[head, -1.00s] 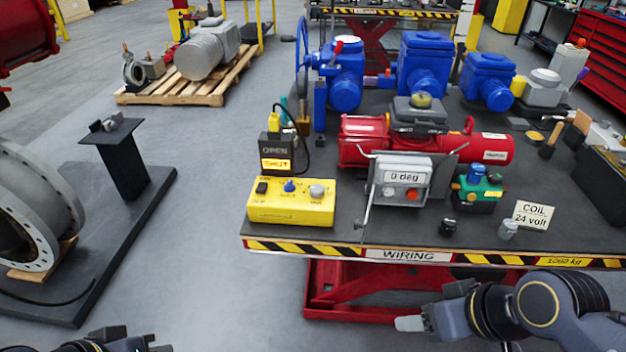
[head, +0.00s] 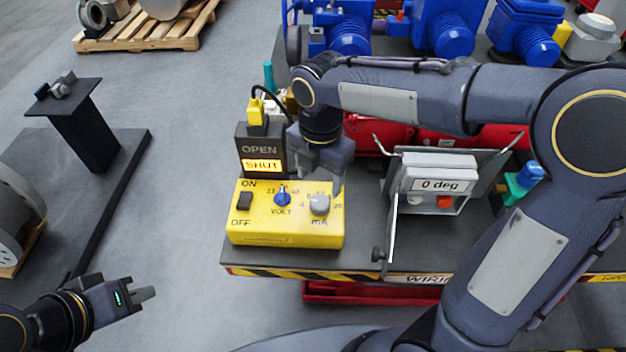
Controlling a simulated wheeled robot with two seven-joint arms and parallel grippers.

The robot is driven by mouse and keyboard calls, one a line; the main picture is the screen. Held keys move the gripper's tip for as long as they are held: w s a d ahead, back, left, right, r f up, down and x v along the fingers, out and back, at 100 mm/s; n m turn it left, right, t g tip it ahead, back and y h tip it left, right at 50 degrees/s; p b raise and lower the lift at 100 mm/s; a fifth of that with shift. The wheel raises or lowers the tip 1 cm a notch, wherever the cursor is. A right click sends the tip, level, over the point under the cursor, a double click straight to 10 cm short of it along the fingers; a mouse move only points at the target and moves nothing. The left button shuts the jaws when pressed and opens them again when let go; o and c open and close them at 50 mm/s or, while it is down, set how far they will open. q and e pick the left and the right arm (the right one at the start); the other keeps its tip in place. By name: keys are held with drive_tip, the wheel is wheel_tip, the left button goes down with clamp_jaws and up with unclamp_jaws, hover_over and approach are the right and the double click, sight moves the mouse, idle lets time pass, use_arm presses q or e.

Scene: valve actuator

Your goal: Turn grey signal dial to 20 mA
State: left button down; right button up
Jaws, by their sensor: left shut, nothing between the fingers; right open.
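The grey signal dial (head: 320,205) sits at the right of the yellow box (head: 285,239), above the mA label, with scale numbers around it. Its pointer setting is too small to read. My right gripper (head: 334,188) is open and points down just above and behind the dial; I cannot tell whether it touches it. My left gripper (head: 148,294) is shut and empty, off the table at the lower left. The blue VOLT dial (head: 282,197) and a black ON/OFF switch (head: 245,201) are also on the box.
The sign (head: 262,165) behind the box is lit at SHUT. The grey display unit (head: 438,183) reads 0 deg, with an open cover beside it. Blue actuators (head: 440,28) stand behind. My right arm hides much of the red actuator (head: 378,135).

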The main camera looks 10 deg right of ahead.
sight(320, 202)
wheel_tip(320, 202, down, 7)
drive_tip(key=shift+s+f, duration=0.15)
drive_tip(key=shift+f, duration=0.05)
idle(0.3)
drive_tip(key=c, duration=1)
